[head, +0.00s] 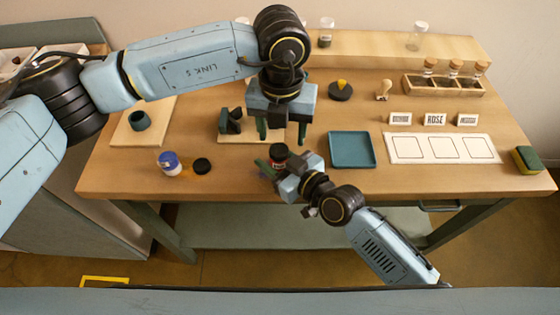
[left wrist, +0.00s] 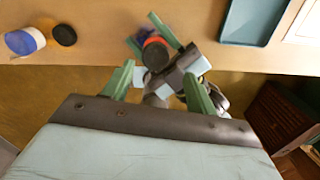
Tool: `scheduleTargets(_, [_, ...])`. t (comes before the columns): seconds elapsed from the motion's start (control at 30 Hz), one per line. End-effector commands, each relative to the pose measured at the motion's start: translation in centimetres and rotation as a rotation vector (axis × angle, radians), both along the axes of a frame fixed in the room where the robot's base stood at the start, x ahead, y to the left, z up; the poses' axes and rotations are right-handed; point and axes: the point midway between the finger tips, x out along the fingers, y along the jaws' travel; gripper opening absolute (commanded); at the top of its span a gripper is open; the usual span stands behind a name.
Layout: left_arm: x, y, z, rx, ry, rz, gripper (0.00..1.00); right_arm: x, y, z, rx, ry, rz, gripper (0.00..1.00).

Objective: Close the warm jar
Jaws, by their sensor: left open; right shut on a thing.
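A small jar with a red band (head: 279,152) and a dark top is gripped by my right gripper (head: 277,164) near the table's front edge. In the left wrist view the dark round top (left wrist: 156,56) shows with a red-orange edge around it. The top looks like a black lid, but I cannot tell whether it is fully seated. My left gripper (head: 283,138) is open and empty, pointing down above and just behind the jar. Its two green fingers stand apart in the left wrist view (left wrist: 158,82). The right fingers partly hide the jar.
A blue-and-white jar (head: 169,163) and a loose black lid (head: 201,165) stand to the left. A teal tray (head: 352,149) and a white card sheet (head: 441,149) lie to the right.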

Motion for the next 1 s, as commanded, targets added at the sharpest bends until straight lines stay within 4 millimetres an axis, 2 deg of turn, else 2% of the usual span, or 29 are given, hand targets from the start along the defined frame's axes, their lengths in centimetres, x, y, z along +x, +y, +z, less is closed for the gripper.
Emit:
scheduleTargets(0.23, [0.1, 0.3, 0.2, 0.008, 0.002, 0.006, 0.58, 0.0, -0.2, -0.3, -0.004, 0.003, -0.003, 0.00])
scheduleTargets(0.37, [0.1, 0.4, 0.2, 0.010, 0.001, 0.022, 0.54, 0.0, -0.3, -0.2, -0.003, 0.002, -0.004, 0.00])
scheduleTargets(0.47, [0.1, 0.4, 0.7, 0.010, 0.001, 0.092, 0.54, 0.1, -0.3, -0.2, -0.004, 0.001, -0.005, 0.00])
scheduleTargets(0.8, [0.1, 0.4, 3.2, 0.010, 0.004, 0.494, 0.54, 0.1, -0.3, -0.1, -0.003, 0.000, -0.006, 0.00])
scheduleTargets(1.0, [0.1, 0.5, 3.6, 0.012, 0.005, 0.574, 0.54, 0.1, -0.3, -0.1, -0.003, -0.002, -0.005, 0.00])
